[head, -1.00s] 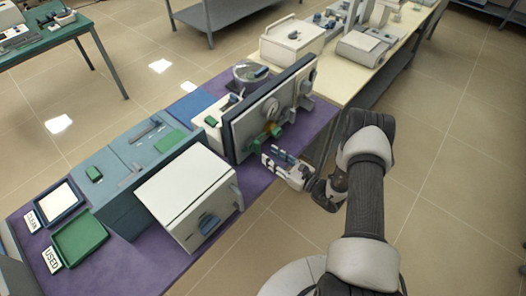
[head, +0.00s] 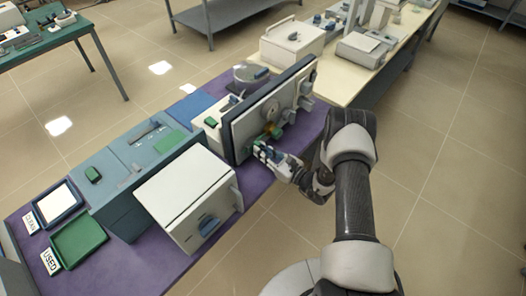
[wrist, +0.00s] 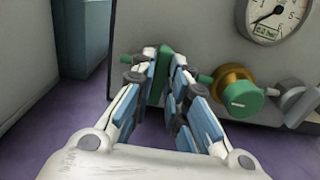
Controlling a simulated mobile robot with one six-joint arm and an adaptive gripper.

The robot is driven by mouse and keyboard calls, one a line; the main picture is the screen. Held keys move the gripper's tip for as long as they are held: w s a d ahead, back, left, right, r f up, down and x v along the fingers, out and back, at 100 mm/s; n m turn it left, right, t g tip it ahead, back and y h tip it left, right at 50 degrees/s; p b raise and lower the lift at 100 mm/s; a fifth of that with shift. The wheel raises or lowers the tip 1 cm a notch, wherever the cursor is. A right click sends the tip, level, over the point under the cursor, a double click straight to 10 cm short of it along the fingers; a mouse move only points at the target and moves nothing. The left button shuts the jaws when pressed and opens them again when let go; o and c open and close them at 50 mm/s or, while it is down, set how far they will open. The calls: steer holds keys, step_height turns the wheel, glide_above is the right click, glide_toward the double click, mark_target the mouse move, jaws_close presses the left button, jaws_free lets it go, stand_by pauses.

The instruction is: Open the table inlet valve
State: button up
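The grey panel unit (head: 232,139) stands on the purple table mat. Low on its front is a green valve handle; in the wrist view this handle (wrist: 157,76) stands upright between my two fingers. My gripper (head: 261,152) is at the panel's lower front, and in the wrist view (wrist: 163,66) its fingers are drawn in close on both sides of the handle. The fingertips hide part of it. To its right in the wrist view is a green knob with a brass collar (wrist: 237,94). I cannot read which valve is labelled as the inlet.
A pressure gauge (wrist: 276,16) is above the knob, and a grey knob (wrist: 297,101) is at its right. A white furnace (head: 185,190) stands left of my gripper, beside the green tray (head: 80,238). The floor right of the table is clear.

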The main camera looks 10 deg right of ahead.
jaws_close()
steer(key=shift+m, duration=0.3)
steer(key=m+b, duration=0.1)
steer(key=m, duration=0.4)
steer(key=m+b, duration=0.2)
steer(key=m, duration=0.4)
steer(key=m+b, duration=0.1)
steer(key=m, duration=0.5)
steer(key=shift+w+d+f, duration=0.2)
steer(key=shift+d+f, duration=0.1)
steer(key=shift+f, duration=0.05)
steer(key=shift+m, duration=0.3)
steer(key=o, duration=0.5)
jaws_free()
steer(key=shift+o, duration=0.2)
